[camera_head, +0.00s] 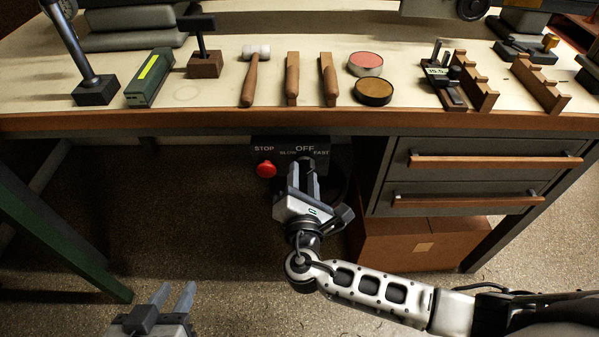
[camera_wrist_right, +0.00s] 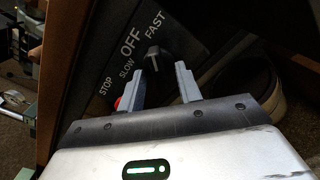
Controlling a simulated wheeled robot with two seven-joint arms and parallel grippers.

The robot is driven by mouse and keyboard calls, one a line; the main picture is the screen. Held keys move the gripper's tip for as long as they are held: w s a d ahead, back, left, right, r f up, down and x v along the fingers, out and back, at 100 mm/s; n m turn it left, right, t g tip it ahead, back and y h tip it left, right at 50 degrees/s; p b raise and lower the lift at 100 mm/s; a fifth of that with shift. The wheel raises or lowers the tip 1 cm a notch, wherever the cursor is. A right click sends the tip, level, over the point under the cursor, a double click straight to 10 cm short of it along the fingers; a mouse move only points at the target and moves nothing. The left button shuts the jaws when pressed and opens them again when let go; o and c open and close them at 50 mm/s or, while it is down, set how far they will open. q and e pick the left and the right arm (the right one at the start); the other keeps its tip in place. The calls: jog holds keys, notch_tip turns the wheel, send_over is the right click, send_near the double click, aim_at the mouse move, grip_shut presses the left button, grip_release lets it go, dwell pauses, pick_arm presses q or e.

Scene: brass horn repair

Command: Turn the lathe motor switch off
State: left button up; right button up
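The lathe motor switch panel (camera_head: 290,147) hangs under the front edge of the bench, with the words STOP, SLOW, OFF and FAST. In the right wrist view the switch lever (camera_wrist_right: 153,56) stands out from the panel below the word OFF. A red stop button (camera_head: 266,169) is at the panel's left; it also shows partly behind a finger in the right wrist view (camera_wrist_right: 119,103). My right gripper (camera_head: 304,166) is open in front of the panel, the lever beyond and between its fingertips, nothing held. My left gripper (camera_head: 174,296) is open and empty, low at the left.
The bench top (camera_head: 215,100) above carries mallets (camera_head: 254,75), files, round tins (camera_head: 373,91) and wooden racks. Drawers (camera_head: 480,165) with wooden handles stand right of the panel, above a cardboard box (camera_head: 415,245). The floor at left is clear.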

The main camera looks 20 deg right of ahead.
grip_shut()
pick_arm(q)
jog(key=shift+s, duration=0.1)
jog(key=shift+r, duration=0.1)
pick_arm(e)
jog(key=shift+r+n+p, duration=0.2)
jog(key=shift+n+p, duration=0.9)
jog(key=shift+p, duration=0.05)
jog(key=n+p, duration=0.3)
jog(key=n, duration=0.1)
jog(key=shift+d, duration=0.1)
pick_arm(q)
jog(key=shift+a+r+g+p, duration=0.2)
jog(key=shift+r+g+p, duration=0.15)
jog(key=shift+r, duration=0.7)
pick_arm(e)
jog(key=shift+f+n, duration=0.15)
jog(key=shift+n, duration=0.55)
pick_arm(q)
jog(key=shift+r, duration=0.15)
